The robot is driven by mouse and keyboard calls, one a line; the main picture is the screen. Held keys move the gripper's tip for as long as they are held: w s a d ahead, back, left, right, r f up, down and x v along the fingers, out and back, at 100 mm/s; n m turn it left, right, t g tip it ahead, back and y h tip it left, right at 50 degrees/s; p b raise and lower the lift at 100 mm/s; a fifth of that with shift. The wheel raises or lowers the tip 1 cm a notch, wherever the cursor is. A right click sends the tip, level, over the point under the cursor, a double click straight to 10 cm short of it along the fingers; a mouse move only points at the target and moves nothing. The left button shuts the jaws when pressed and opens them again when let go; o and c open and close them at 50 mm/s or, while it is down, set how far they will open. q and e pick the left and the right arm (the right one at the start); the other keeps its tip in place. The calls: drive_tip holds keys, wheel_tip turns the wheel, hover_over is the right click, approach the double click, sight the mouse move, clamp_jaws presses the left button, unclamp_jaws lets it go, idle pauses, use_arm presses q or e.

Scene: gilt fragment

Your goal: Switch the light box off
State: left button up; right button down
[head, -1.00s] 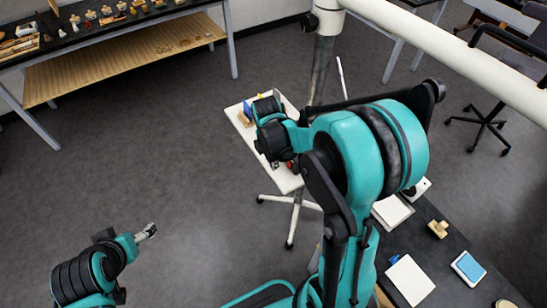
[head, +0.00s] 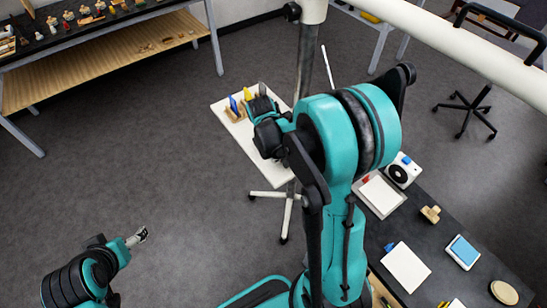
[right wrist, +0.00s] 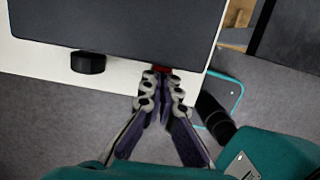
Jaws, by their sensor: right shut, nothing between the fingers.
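A flat dark-grey panel in a white surround, which I take for the light box (right wrist: 110,25), fills the top of the right wrist view. A black knob (right wrist: 88,63) sticks out at its near edge, and a small red part (right wrist: 163,69) lies right of it. My right gripper (right wrist: 161,78) is shut and empty, its tips at the red part; I cannot tell whether they touch it. In the head view my right arm hides the light box and these fingertips. My left gripper (head: 139,236) is low at the left, over bare floor; its fingers are too small to read.
A small white table (head: 228,120) carries a holder with coloured cards (head: 240,104). A dark bench (head: 440,235) at the right holds white panels, a white device (head: 402,170) and a wooden stamp (head: 430,214). Another bench (head: 110,60) stands far left.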

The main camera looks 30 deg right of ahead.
drive_tip(key=shift+r, duration=0.1)
drive_tip(key=shift+r+p, duration=0.75)
drive_tip(key=shift+d, duration=0.1)
